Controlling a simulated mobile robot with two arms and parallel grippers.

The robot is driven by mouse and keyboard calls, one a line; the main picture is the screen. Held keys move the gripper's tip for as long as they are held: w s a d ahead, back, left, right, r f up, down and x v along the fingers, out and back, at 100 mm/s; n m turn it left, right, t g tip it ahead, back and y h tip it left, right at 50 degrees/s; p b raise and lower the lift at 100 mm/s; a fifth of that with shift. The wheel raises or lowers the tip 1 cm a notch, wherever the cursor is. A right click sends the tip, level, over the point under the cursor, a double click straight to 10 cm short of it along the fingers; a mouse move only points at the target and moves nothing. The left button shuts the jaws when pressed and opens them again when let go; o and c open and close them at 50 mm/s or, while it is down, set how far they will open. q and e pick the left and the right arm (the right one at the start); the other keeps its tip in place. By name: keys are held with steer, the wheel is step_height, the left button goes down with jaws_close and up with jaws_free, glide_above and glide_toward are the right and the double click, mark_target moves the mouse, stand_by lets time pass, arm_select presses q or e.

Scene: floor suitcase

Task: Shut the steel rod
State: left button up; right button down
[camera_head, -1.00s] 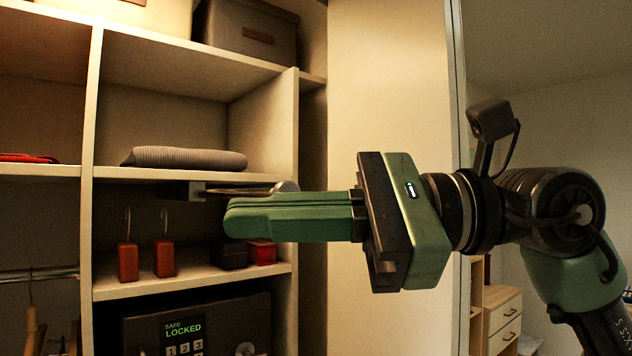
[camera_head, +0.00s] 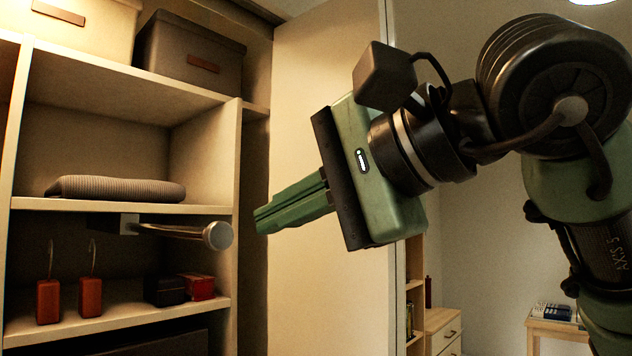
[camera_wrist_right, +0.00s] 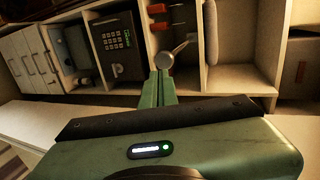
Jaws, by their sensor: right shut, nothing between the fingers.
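My left gripper is not in view.
A folded grey cloth (camera_head: 115,189) lies on the shelf above the rod. Two red padlock-like tags (camera_head: 90,297) and small boxes (camera_head: 199,287) stand on the shelf below. A pale upright panel (camera_head: 320,110) stands behind my right gripper. The wrist view shows a keypad safe (camera_wrist_right: 117,40).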

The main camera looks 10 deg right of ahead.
mark_target(224, 230)
steer(key=x, duration=0.2)
steer(key=p+x, duration=0.1)
steer(key=x, duration=0.1)
steer(key=r+p+x, duration=0.1)
steer(key=x, duration=0.1)
steer(key=shift+w+a, duration=0.1)
steer(key=shift+a, duration=0.05)
